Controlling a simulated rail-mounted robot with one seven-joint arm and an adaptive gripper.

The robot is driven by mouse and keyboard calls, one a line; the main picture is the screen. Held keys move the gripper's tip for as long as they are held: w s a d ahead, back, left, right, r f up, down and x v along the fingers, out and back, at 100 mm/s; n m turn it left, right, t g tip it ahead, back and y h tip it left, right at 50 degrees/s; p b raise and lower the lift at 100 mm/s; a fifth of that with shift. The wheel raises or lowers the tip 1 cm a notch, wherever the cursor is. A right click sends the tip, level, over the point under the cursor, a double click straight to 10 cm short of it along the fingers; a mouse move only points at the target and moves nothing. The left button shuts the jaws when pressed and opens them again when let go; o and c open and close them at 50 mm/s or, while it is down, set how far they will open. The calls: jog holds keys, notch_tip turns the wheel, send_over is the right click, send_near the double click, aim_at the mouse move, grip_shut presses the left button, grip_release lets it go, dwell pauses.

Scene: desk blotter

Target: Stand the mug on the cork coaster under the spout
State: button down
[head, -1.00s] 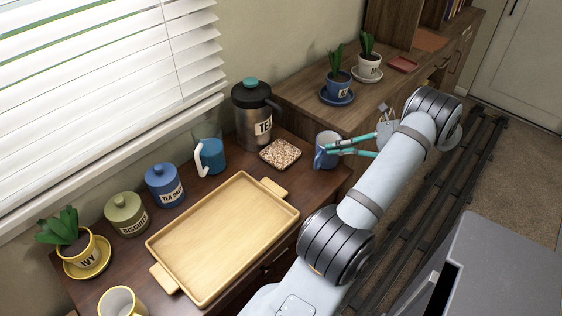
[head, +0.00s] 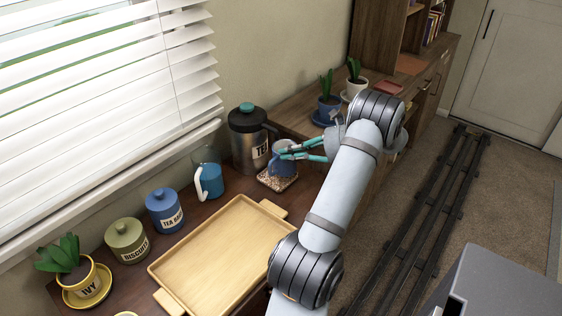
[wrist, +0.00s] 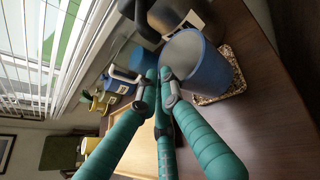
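The blue mug (head: 283,165) is upright over the speckled cork coaster (head: 268,184), next to the dark TEA dispenser (head: 243,150). In the wrist view the mug (wrist: 205,72) is right of the fingertips, with the coaster (wrist: 232,88) under and beside it. I cannot tell whether its base touches the coaster. My gripper (head: 290,152) has its teal fingers closed at the mug's side; in the wrist view the fingertips (wrist: 160,80) meet beside the mug wall. The handle is hidden at the fingers. The dispenser's dark upper part (wrist: 165,14) is close to the mug rim.
A blue pitcher with a white handle (head: 209,181) stands left of the dispenser. A wooden tray (head: 215,262) lies in front. Blue and green canisters (head: 165,211) stand further left. Potted plants (head: 328,107) are on the desk behind.

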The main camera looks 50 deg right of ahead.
jog(key=shift+w+a, duration=0.2)
jog(key=shift+w, duration=0.4)
jog(key=shift+w+a, duration=0.2)
jog(key=shift+w, duration=0.4)
jog(key=shift+f, duration=1.7)
jog(key=shift+f+b, duration=0.2)
jog(key=shift+b, duration=0.15)
jog(key=c, duration=2)
grip_release()
jog(key=shift+s, duration=0.1)
jog(key=shift+c, duration=0.2)
jog(key=shift+o, duration=0.5)
jog(key=shift+r, duration=0.3)
jog(key=p+v, duration=0.1)
jog(key=v, duration=1)
jog(key=shift+s, duration=0.4)
